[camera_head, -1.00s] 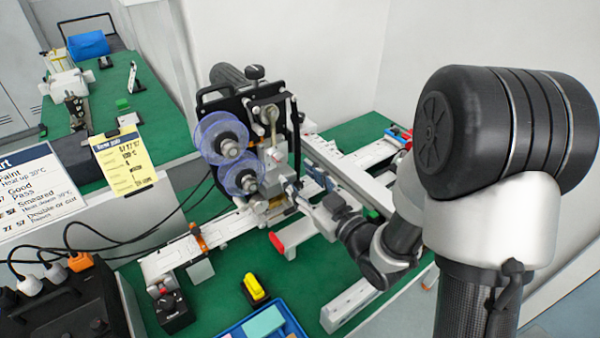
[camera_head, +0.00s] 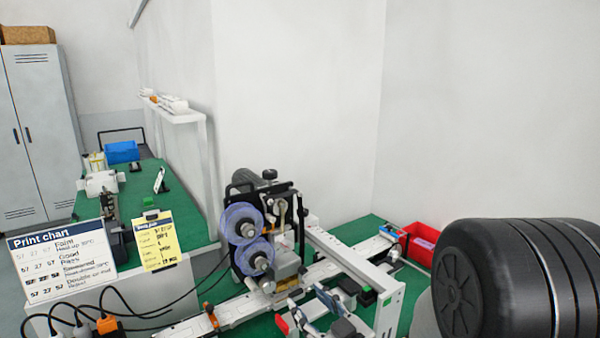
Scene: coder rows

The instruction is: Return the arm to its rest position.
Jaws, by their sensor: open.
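My arm's large black joint housing (camera_head: 500,280) fills the lower right of the head view, with a pale link partly showing at its left. My gripper (camera_head: 314,304) is small and low in the picture, just in front of and right of the printing machine (camera_head: 262,228). It is open, and I see nothing held in it. Its dark body is cut off by the bottom edge, as is most of the arm. I cannot tell whether the fingers touch anything.
The machine has two clear blue-violet reels (camera_head: 243,222) and stands over a white rail on a green bench (camera_head: 357,229). A white frame (camera_head: 345,258) stands close right of the gripper. A red bin (camera_head: 420,243) is behind. A print chart (camera_head: 62,262) and yellow note (camera_head: 155,242) are left.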

